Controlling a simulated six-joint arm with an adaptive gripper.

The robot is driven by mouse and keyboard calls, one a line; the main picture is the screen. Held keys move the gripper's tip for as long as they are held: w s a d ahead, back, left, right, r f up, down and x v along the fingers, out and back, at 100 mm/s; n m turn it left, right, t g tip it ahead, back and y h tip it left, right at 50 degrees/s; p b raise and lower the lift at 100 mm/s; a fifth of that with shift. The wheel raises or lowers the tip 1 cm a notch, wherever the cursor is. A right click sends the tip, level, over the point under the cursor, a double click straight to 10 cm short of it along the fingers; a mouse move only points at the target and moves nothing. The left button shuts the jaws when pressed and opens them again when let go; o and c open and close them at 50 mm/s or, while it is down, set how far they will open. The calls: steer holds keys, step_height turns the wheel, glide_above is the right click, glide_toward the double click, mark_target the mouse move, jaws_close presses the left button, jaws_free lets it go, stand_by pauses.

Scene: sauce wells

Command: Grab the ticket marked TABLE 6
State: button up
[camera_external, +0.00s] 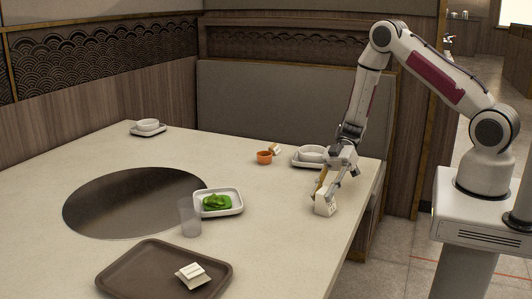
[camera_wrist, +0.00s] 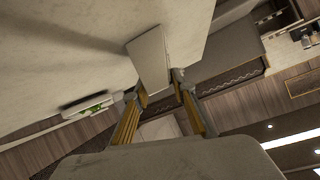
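A small white folded ticket (camera_external: 324,206) stands near the table's right edge, with small marks too small to read. My gripper (camera_external: 330,187) is at this ticket, pointing down. In the wrist view, the ticket (camera_wrist: 150,62) shows as a pale panel at the tips of my gripper (camera_wrist: 160,86), one finger on either side. I cannot tell whether the fingers touch it. Another white folded ticket (camera_external: 275,149) is beside the orange cup, and a white folded piece (camera_external: 193,273) lies on the brown tray. I cannot read TABLE 6 on any of them.
The orange cup (camera_external: 264,157) and a white dish set (camera_external: 306,158) stand behind my gripper. A plate with green food (camera_external: 236,206), a clear cup (camera_external: 189,218) and the brown tray (camera_external: 126,268) are to the left. The table (camera_external: 290,240) is clear in front.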

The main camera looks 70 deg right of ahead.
mark_target(324, 190)
steer(key=shift+r, duration=0.1)
steer(key=shift+c, duration=0.2)
steer(key=shift+r, duration=4.95)
